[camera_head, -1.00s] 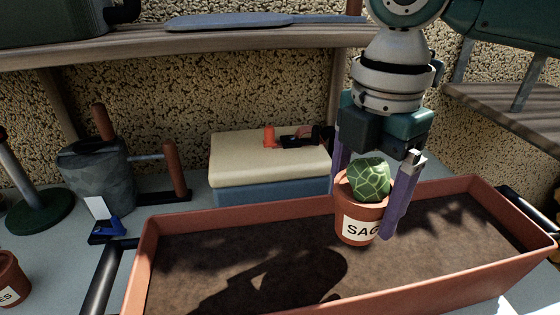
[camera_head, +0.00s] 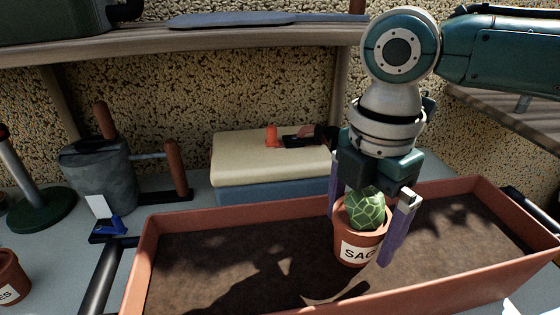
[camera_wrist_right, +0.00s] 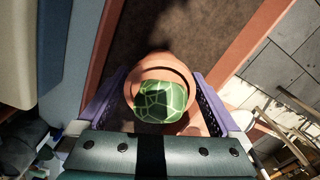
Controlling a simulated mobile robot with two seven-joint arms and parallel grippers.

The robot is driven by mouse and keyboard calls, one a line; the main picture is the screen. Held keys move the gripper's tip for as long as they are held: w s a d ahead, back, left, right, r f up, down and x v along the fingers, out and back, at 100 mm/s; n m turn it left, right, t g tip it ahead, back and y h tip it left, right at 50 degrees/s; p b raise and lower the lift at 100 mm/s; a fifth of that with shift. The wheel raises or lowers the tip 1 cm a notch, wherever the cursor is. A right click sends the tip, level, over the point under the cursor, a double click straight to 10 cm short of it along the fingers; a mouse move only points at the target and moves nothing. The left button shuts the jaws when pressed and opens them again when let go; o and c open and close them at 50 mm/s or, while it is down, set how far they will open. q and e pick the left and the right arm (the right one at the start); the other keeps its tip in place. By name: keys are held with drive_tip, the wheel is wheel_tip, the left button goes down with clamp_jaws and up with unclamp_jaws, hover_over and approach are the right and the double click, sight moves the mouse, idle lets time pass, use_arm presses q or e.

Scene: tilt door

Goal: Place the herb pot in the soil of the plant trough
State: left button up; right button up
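The herb pot (camera_head: 357,247) is a small terracotta pot with a white label reading "SAG" and a round green plant (camera_head: 366,209). My right gripper (camera_head: 368,235) is shut on it from above, one purple finger on each side. The pot is upright over the dark soil of the terracotta plant trough (camera_head: 146,250), right of its middle. I cannot tell whether its base touches the soil. In the right wrist view, the pot (camera_wrist_right: 160,68) shows between the fingers, with soil (camera_wrist_right: 205,22) beyond. My left gripper is not in view.
Another labelled pot (camera_head: 10,280) stands at the far left. The trough's left soil is clear.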

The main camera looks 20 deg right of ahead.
drive_tip(key=shift+r, duration=0.1)
wheel_tip(320, 180, up, 12)
drive_tip(key=shift+f+p, duration=0.2)
drive_tip(key=shift+p, duration=0.6)
drive_tip(key=shift+a, duration=0.15)
drive_tip(key=s+a+f+m+t+y, duration=0.25)
drive_tip(key=s+a+f+m, duration=0.45)
drive_tip(key=a, duration=0.4)
drive_tip(key=s+d+f+m+t+h, duration=0.1)
drive_tip(key=s+d+f+m+h, duration=0.1)
drive_tip(key=s+d+m, duration=0.6)
drive_tip(key=s+f+m, duration=0.1)
drive_tip(key=m, duration=0.1)
drive_tip(key=shift+f+m, duration=0.25)
drive_tip(key=shift+m, duration=0.15)
drive_tip(key=shift+d, duration=0.1)
